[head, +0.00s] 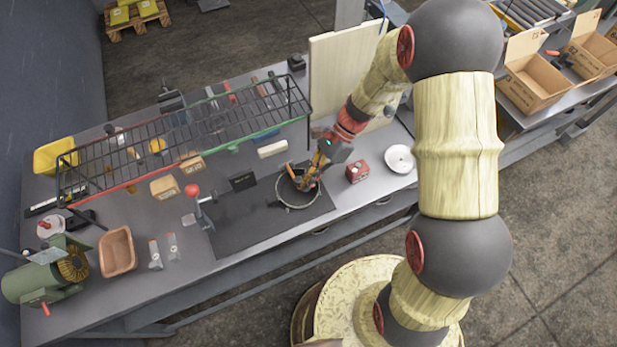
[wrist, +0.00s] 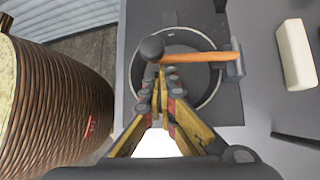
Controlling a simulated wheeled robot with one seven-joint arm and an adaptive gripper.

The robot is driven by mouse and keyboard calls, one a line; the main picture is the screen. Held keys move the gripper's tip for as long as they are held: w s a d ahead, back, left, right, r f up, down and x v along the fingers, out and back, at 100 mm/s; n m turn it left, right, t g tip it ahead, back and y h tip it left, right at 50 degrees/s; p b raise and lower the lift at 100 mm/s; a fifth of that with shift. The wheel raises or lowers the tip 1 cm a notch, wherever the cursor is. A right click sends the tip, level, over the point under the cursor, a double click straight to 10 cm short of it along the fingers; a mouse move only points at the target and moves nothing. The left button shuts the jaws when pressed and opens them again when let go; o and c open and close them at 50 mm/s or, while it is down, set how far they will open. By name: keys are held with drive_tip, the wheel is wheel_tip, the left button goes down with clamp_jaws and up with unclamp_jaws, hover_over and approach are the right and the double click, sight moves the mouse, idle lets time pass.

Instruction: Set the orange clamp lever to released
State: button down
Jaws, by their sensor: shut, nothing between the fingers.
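The orange clamp lever (wrist: 195,57) lies across the dark round pan in the wrist view. It has a dark round knob (wrist: 152,47) at its left end and a grey metal piece (wrist: 235,62) at its right end. In the head view the lever (head: 290,170) is small, beside my gripper (head: 306,184). The pan (wrist: 216,92) has a pale rim and is partly hidden by my gripper (wrist: 165,82). My gripper is shut and empty, its fingertips close to the knob; I cannot tell whether they touch it.
A black wire rack (head: 130,160) stands behind on the bench. A red-knobbed lever stand (head: 200,205) is left of the pan. A red box (head: 357,171) and a white plate (head: 399,158) are to the right. A white block (wrist: 296,53) lies beyond the lever.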

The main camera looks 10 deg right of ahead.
drive_tip(key=r+p, duration=0.1)
drive_tip(key=p, duration=0.1)
drive_tip(key=r+g+p, duration=0.1)
drive_tip(key=p, duration=0.1)
drive_tip(key=shift+w+a+r+m+g, duration=0.1)
drive_tip(key=shift+w+m+g, duration=0.1)
drive_tip(key=shift+m+g, duration=0.1)
drive_tip(key=p, duration=0.1)
drive_tip(key=r+g+p, duration=0.1)
drive_tip(key=shift+w+a+r+m+g+h+p, duration=0.1)
drive_tip(key=shift+w+r+m+g+h+p, duration=0.05)
drive_tip(key=shift+w+m+g+h+p, duration=0.2)
drive_tip(key=shift+w+a+r+p, duration=0.1)
drive_tip(key=shift+w+r+p, duration=0.15)
drive_tip(key=shift+r+p, duration=0.35)
drive_tip(key=shift+w+r+p, duration=0.2)
drive_tip(key=shift+w+p, duration=0.1)
drive_tip(key=shift+p, duration=0.05)
drive_tip(key=shift+a, duration=0.1)
drive_tip(key=shift+w, duration=0.1)
approach(301, 179)
drive_tip(key=w+f+v, duration=0.1)
drive_tip(key=v, duration=0.4)
drive_tip(key=shift+r, duration=0.1)
